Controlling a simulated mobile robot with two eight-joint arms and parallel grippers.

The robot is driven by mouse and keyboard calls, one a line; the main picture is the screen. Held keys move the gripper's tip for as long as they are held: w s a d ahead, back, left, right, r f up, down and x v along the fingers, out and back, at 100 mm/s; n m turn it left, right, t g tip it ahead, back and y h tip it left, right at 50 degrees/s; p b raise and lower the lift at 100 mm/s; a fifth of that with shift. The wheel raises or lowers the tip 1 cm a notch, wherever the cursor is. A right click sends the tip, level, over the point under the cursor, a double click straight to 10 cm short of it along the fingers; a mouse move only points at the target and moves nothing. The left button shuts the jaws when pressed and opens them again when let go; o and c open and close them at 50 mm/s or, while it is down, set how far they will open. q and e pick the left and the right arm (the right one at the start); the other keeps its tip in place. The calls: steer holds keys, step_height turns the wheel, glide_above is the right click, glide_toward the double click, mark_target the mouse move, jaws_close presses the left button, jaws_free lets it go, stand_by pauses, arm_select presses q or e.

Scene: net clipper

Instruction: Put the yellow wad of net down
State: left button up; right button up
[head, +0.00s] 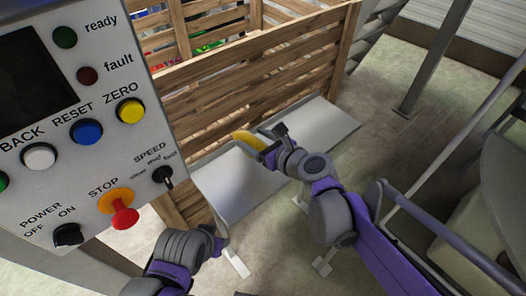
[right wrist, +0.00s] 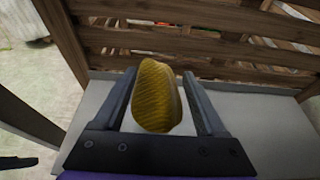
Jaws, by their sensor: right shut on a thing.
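The yellow wad of net (head: 248,141) is held in my right gripper (head: 262,142), over the light grey shelf (head: 302,128) in front of the wooden slatted crate. In the right wrist view the wad (right wrist: 157,97) sits between the two dark fingers of the right gripper (right wrist: 160,90). It looks rounded and ribbed. The shelf (right wrist: 255,125) shows behind and below it. Whether the wad touches the shelf cannot be told. My left arm shows at the bottom of the head view, but its fingers are not clearly seen.
A control panel (head: 95,120) with coloured buttons and a red stop knob fills the left of the head view. The slatted wooden crate (head: 260,75) stands behind the shelf, with coloured things inside. A grey rail (head: 450,140) and a rounded machine part (head: 505,180) stand at right.

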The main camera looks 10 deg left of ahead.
steer(key=f, duration=0.3)
steer(key=shift+d+f+b, duration=0.15)
steer(key=shift+d+b, duration=0.15)
steer(key=shift+f+b, duration=0.55)
steer(key=shift+f, duration=1.7)
steer(key=o, duration=1.3)
steer(key=shift+a, duration=0.1)
steer(key=shift+c, duration=0.2)
steer(key=shift+r, duration=0.1)
steer(key=p+v, duration=0.2)
steer(key=v, duration=1)
